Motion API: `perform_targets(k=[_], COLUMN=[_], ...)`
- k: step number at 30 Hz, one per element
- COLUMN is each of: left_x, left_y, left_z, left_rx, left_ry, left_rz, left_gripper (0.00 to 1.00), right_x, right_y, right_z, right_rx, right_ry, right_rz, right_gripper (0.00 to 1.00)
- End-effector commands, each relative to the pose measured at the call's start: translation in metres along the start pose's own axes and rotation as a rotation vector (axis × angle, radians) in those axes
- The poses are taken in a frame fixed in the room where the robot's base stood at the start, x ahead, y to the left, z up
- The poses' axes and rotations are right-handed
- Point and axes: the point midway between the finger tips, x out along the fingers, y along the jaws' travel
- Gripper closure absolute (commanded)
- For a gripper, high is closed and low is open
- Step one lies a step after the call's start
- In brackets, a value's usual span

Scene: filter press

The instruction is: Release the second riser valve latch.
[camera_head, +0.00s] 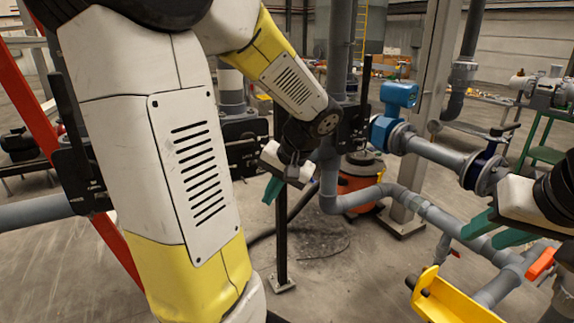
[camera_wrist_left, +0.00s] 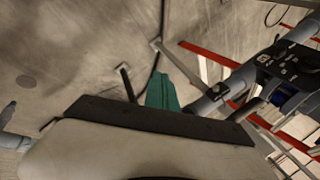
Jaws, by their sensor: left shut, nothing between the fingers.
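Several black valve bodies with upright handles sit on grey pipes in the head view. One is at the far left (camera_head: 78,180), one is partly hidden behind my left arm (camera_head: 243,150), and one is right of my left gripper (camera_head: 354,128). I cannot tell which is the second riser valve, and no latch shows clearly. My left gripper (camera_head: 272,190) is shut and empty, its green fingers pointing down, apart from the valves. In the left wrist view its green fingers (camera_wrist_left: 162,92) show left of a black valve body (camera_wrist_left: 290,68). My right gripper (camera_head: 497,231) is open and empty at right.
A grey pipe run (camera_head: 428,212) bends across the right side. A blue actuator (camera_head: 399,95) and a yellow bracket (camera_head: 447,300) stand near it. A red beam (camera_head: 38,95) slants down the left. A black post (camera_head: 281,235) stands below my left gripper.

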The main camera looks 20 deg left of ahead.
Motion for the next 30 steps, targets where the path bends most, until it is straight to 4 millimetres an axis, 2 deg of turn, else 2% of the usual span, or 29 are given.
perform_targets(k=[1, 3, 8, 12, 15, 18, 21, 30], left_x=[0.015, 0.030, 0.054, 0.065, 0.069, 0.070, 0.071, 0.070], left_y=[-0.005, -0.016, -0.027, -0.015, 0.000, 0.013, 0.020, 0.021], left_z=[-0.016, -0.041, -0.107, -0.164, -0.195, -0.214, -0.224, -0.226], left_rx=[0.017, 0.025, 0.063, 0.111, 0.144, 0.168, 0.180, 0.182], left_ry=[-0.019, -0.014, 0.087, 0.245, 0.355, 0.438, 0.481, 0.494], left_rz=[-0.098, -0.244, -0.562, -0.768, -0.857, -0.906, -0.928, -0.932], left_gripper=[1.00, 1.00, 1.00, 1.00, 1.00, 1.00, 1.00, 1.00], right_x=[0.000, 0.000, 0.000, 0.000, 0.000, 0.000, 0.000, 0.000], right_y=[0.000, 0.000, 0.000, 0.000, 0.000, 0.000, 0.000, 0.000], right_z=[0.000, 0.000, 0.000, 0.000, 0.000, 0.000, 0.000, 0.000], right_rx=[0.000, 0.000, 0.000, 0.000, 0.000, 0.000, 0.000, 0.000], right_ry=[0.000, 0.000, 0.000, 0.000, 0.000, 0.000, 0.000, 0.000], right_rz=[0.000, 0.000, 0.000, 0.000, 0.000, 0.000, 0.000, 0.000], right_gripper=[0.64, 0.64, 0.64, 0.64, 0.64, 0.64, 0.64, 0.64])
